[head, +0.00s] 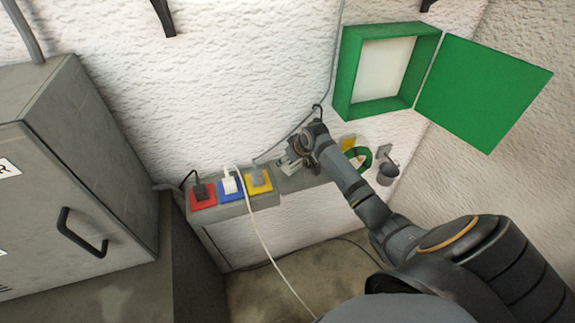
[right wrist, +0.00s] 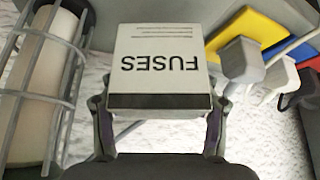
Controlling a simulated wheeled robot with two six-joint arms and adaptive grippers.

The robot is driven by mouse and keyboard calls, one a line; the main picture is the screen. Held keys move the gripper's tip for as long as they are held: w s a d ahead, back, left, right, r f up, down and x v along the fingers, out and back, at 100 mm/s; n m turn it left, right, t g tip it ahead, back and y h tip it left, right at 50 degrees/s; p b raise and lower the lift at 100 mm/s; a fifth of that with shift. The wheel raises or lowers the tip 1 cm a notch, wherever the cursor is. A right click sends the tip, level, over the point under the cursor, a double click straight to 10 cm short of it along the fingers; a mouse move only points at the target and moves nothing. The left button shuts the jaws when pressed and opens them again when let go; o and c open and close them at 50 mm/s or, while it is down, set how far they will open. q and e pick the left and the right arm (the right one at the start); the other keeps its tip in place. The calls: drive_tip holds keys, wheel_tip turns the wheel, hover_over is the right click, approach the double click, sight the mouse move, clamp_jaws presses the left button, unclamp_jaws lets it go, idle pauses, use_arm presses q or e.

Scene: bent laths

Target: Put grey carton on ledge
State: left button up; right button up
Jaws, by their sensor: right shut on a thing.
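The grey carton (right wrist: 160,60), with a white face printed FUSES, fills the middle of the right wrist view, where the lettering appears upside down. My right gripper (right wrist: 157,112) is shut on it, with one finger on each side. In the head view, my right gripper (head: 292,158) is at the wall over the grey ledge (head: 302,182), just right of the coloured sockets. The carton is mostly hidden there by the gripper. I cannot tell whether it touches the ledge. My left gripper is not in view.
Red (head: 203,195), blue (head: 231,188) and yellow (head: 258,181) sockets with plugs and cables occupy the ledge's left part. A caged lamp-like cylinder (right wrist: 40,90) is close beside the carton.

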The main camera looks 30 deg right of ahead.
sight(287, 166)
wheel_tip(287, 166, down, 4)
drive_tip(key=b, duration=0.3)
drive_tip(key=shift+w+b, duration=0.15)
drive_tip(key=shift+b, duration=0.15)
drive_tip(key=shift+r, duration=0.25)
drive_tip(key=o, duration=1.2)
drive_tip(key=shift+f, duration=0.1)
drive_tip(key=shift+c, duration=0.2)
drive_tip(key=b+v, duration=0.1)
drive_tip(key=v, duration=1.1)
drive_tip(key=shift+b, duration=0.4)
